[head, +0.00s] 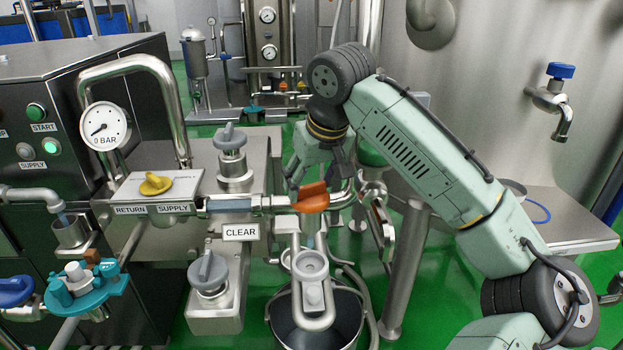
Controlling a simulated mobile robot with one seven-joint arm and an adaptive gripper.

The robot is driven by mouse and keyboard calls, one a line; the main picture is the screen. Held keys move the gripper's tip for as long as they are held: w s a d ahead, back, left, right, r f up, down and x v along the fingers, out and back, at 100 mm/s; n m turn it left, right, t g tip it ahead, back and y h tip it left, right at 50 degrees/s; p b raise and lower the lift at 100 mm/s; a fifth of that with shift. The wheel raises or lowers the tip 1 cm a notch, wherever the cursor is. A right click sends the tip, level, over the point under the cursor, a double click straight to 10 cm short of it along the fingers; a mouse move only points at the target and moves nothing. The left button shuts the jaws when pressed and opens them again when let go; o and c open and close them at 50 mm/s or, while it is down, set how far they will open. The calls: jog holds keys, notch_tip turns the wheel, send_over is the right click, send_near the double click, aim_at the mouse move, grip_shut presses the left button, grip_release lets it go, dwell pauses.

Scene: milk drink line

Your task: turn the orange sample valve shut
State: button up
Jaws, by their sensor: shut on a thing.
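The orange sample valve (312,199) has a flat orange handle on the metal pipe, right of the clear sight tube (228,205). A short bluish stream or tube (310,240) shows just below it, above a metal funnel-like cup (310,264). My gripper (298,186) reaches down from above at the end of the green arm. Its dark fingers are at the orange handle and shut on it. The handle's exact angle is partly hidden by the fingers.
Grey knobs (208,270) and a yellow knob (156,184) sit to the left, with a gauge (104,126) reading near 0 bar. A metal clamp (380,225) and pipes stand close on the right.

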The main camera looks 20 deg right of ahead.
jog(key=shift+a+m+h+p, duration=0.1)
jog(key=shift+m+h+p, duration=0.6)
jog(key=shift+m, duration=1.4)
jog(key=o, duration=1.1)
jog(key=shift+o, duration=0.2)
jog(key=v, duration=1.2)
jog(key=shift+a, duration=0.15)
